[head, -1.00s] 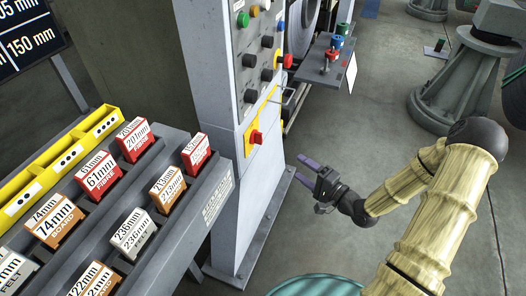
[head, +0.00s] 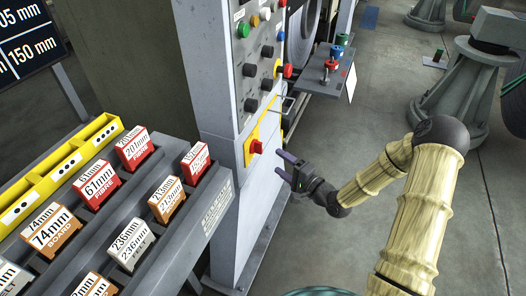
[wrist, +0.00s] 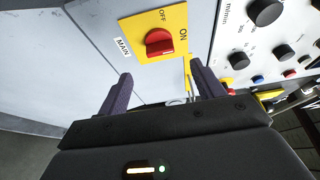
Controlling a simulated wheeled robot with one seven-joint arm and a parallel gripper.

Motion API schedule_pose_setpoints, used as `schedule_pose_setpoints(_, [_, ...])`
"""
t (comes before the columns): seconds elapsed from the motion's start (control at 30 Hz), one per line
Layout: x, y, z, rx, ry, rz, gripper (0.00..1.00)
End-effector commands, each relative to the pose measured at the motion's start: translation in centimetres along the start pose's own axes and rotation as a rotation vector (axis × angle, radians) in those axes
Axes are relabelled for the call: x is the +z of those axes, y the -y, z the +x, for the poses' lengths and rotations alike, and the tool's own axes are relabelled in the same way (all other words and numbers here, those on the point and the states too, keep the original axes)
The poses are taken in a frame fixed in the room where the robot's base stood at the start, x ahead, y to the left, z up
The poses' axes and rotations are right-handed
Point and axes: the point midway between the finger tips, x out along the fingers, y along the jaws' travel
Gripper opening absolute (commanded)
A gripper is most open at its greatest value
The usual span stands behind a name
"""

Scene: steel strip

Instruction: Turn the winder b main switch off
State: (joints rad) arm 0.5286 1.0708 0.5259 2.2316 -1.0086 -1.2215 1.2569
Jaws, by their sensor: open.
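The main switch is a red rotary handle (head: 256,147) on a yellow plate (head: 248,150), low on the front of the grey cabinet. The wrist view shows the red handle (wrist: 159,42) closely, with OFF above it, ON to its right and a MAIN label to the left. Its long side seems to lie toward ON. No winder name is readable. My gripper (head: 279,163) is open and empty, just right of and slightly below the switch, apart from it. In the wrist view its fingers (wrist: 161,76) stand apart below the handle.
The cabinet (head: 215,80) carries several black knobs and coloured buttons above the switch. A small shelf (head: 322,80) with coloured knobs juts out at the back right. A rack of labelled blocks (head: 215,205) stands at left.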

Motion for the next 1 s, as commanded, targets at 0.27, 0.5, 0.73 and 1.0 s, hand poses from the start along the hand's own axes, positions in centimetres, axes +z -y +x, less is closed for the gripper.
schedule_pose_setpoints(0.27, [0.1,-0.1,5.1,-0.001,0.002,-0.002,0.67])
schedule_pose_setpoints(0.5, [0.1,0.0,8.3,-0.001,0.002,-0.001,0.67])
schedule_pose_setpoints(0.73, [0.0,0.0,8.8,0.001,0.000,0.001,0.67])
schedule_pose_setpoints(1.0, [0.0,0.0,8.8,0.001,0.000,0.000,0.40])
